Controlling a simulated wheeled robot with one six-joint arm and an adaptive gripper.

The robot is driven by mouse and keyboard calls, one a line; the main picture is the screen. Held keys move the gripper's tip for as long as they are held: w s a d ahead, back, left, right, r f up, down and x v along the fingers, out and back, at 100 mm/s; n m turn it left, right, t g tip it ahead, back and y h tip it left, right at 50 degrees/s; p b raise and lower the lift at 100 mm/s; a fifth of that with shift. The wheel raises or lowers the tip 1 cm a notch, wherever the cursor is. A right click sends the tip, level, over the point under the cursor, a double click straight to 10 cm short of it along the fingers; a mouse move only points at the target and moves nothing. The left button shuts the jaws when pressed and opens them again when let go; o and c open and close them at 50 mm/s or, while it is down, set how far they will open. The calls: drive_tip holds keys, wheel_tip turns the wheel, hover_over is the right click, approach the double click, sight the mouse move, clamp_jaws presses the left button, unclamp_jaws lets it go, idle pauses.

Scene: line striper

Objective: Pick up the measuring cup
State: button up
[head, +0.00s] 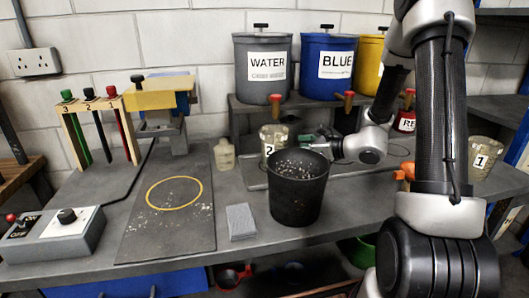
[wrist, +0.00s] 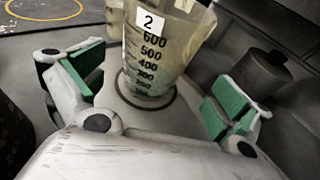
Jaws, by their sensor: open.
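A clear measuring cup marked "2" (head: 268,140) stands upright on the bench behind the black bucket, which hides its lower part. In the wrist view, this cup (wrist: 165,50) is straight ahead with its volume scale showing, standing within a dark ring on a grey surface. My gripper (wrist: 158,92) is open, with one green-padded finger left of the cup and one right; I cannot tell how far the cup is between them. In the head view, my gripper (head: 322,143) is partly hidden by the bucket. Another cup marked "1" (head: 482,158) stands at the far right.
The black bucket (head: 297,195) stands in front of my gripper. A small bottle (head: 224,155) is left of cup 2. A dark knobbed object (wrist: 262,75) is near my right finger.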

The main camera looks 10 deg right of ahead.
sight(274, 151)
drive_tip(key=x, duration=0.7)
drive_tip(key=shift+s+a+f, duration=0.1)
drive_tip(key=shift+a+f, duration=0.15)
drive_tip(key=shift+a, duration=0.1)
drive_tip(key=c, duration=1.1)
drive_tip(key=shift+r, duration=0.1)
drive_tip(key=shift+c, duration=0.2)
